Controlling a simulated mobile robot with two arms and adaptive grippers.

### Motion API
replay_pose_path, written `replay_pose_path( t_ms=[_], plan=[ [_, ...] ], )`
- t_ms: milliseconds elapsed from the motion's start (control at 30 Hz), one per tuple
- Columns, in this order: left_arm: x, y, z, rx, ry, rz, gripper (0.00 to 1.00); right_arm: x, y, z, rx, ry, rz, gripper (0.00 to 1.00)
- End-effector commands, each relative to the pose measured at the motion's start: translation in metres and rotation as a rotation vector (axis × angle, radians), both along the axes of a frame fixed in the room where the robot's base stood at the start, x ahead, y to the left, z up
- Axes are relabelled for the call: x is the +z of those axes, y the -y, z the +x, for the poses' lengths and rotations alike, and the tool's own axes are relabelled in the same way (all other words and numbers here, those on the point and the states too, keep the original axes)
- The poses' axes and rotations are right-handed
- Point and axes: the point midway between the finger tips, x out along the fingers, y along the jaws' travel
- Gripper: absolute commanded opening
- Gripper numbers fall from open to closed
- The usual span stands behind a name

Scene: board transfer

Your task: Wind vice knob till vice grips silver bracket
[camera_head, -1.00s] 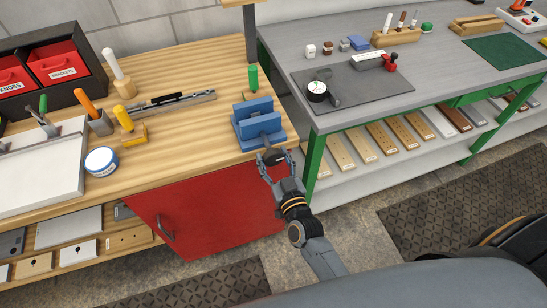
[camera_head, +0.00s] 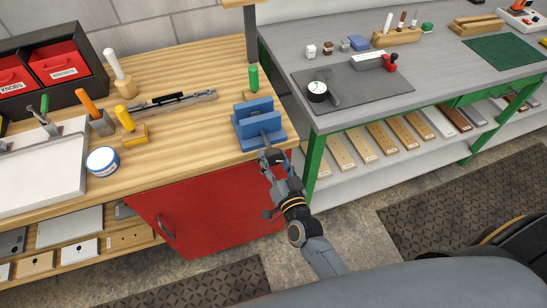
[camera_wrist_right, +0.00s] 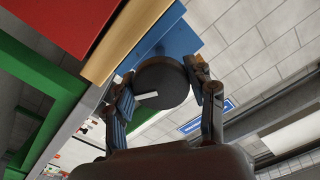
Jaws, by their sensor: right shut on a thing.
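The blue vice (camera_head: 256,125) stands at the bench's front right corner, with its screw facing the front edge. My right gripper (camera_head: 271,158) is at the front of the vice, at the screw's end. In the right wrist view, the vice knob (camera_wrist_right: 162,82) is a dark round disc with a white mark, between the two fingers of my right gripper (camera_wrist_right: 165,98), which is shut on it. The blue vice body (camera_wrist_right: 178,38) shows behind the knob. I cannot make out a silver bracket in the vice jaws. My left gripper is not in view.
A green-handled tool (camera_head: 253,78) stands behind the vice. A red cabinet door (camera_head: 205,208) lies below the bench edge, left of my right arm. A grey table (camera_head: 440,75) with a green frame stands to the right. A blue-and-white tin (camera_head: 102,161) sits at the left.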

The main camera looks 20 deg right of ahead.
Motion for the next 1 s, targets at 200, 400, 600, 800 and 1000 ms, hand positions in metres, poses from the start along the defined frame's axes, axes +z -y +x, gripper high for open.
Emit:
replay_pose_path(
  t_ms=[200,400,600,800,1000],
  plan=[
    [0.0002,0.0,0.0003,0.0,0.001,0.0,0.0,0.0011,0.0,0.0005,0.0,0.0,0.071,0.24],
    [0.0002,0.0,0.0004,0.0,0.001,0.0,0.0,0.0012,0.0001,0.0005,-0.001,0.0,0.092,0.24],
    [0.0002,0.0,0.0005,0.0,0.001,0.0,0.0,0.0014,0.0002,0.0005,-0.001,0.0,0.092,0.24],
    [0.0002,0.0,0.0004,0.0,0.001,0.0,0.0,0.0014,0.0002,0.0005,-0.001,-0.001,0.091,0.74],
    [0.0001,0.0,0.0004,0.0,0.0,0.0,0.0,0.0008,0.0,0.0003,-0.001,-0.001,0.091,0.77]
  ],
)
